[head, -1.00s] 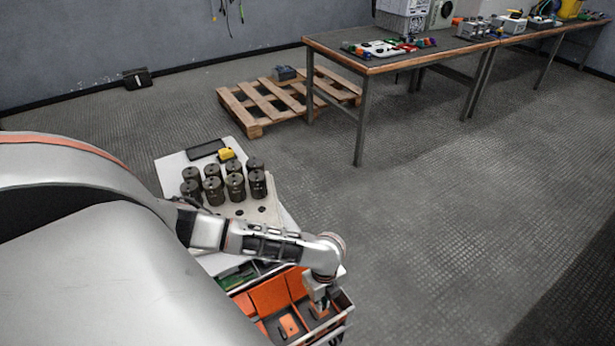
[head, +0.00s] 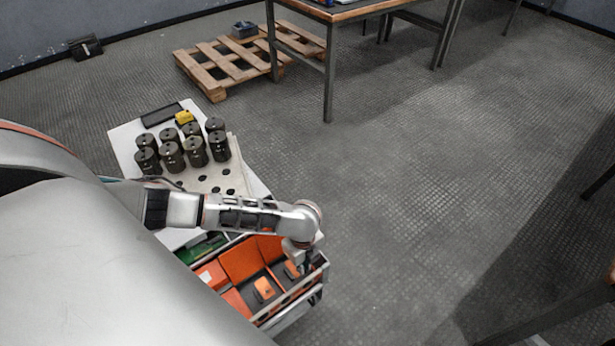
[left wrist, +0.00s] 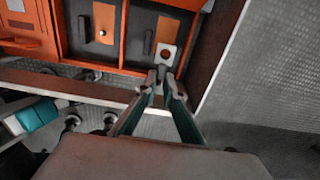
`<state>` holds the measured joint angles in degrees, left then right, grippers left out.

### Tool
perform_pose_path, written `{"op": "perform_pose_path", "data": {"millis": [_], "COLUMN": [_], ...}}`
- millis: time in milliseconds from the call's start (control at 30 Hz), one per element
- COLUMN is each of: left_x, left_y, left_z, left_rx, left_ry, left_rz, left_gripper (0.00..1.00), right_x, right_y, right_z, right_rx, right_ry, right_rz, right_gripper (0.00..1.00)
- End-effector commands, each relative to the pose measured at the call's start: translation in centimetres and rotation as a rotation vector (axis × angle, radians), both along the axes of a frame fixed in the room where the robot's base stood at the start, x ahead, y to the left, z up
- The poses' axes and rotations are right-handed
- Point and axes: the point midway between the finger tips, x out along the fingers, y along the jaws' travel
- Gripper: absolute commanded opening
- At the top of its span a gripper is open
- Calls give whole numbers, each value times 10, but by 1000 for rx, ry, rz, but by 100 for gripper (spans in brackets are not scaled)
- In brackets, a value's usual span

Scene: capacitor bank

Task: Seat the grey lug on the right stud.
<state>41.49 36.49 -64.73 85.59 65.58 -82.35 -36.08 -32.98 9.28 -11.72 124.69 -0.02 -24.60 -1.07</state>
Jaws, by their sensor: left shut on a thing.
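The grey lug (left wrist: 164,61) shows in the left wrist view as a small pale plate with a dark round hole. My left gripper (left wrist: 160,80) is shut on its near end. The holed end lies in front of the right orange block (left wrist: 169,28); whether it is around the right stud or above it, I cannot tell, and that stud is hidden. The left orange block (left wrist: 105,18) has a bare silver stud (left wrist: 101,34). In the head view my left gripper (head: 305,264) points down at the right block (head: 291,270), with its fingers mostly hidden. My right gripper is not in view.
An orange-lined bin (head: 241,260) with raised walls surrounds the blocks. Several dark cylinders (head: 171,156) stand on a pale board behind my arm. A yellow item (head: 184,117) lies beyond them. The floor to the right is open; a workbench (head: 345,12) and pallet (head: 222,62) stand farther back.

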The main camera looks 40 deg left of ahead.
Motion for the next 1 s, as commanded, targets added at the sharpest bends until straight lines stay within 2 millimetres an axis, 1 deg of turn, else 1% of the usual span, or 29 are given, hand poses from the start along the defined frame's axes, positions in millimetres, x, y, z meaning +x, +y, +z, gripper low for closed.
{"op": "perform_pose_path", "data": {"millis": [33,167,333,500,633,833,1000], "left_x": [-4,-4,-4,-4,-2,0,1], "left_y": [0,0,0,0,0,0,0], "left_z": [-11,-23,-38,-50,-56,-58,-57], "left_rx": [0,-1,0,0,0,1,0], "left_ry": [8,9,9,7,4,0,-2], "left_rz": [0,0,0,0,0,0,0], "left_gripper": [0,0,0,0,0,0,0], "right_x": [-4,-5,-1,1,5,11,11], "right_y": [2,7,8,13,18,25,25], "right_z": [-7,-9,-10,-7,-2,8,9], "right_rx": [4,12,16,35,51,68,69], "right_ry": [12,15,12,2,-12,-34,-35], "right_rz": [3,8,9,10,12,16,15], "right_gripper": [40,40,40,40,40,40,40]}}
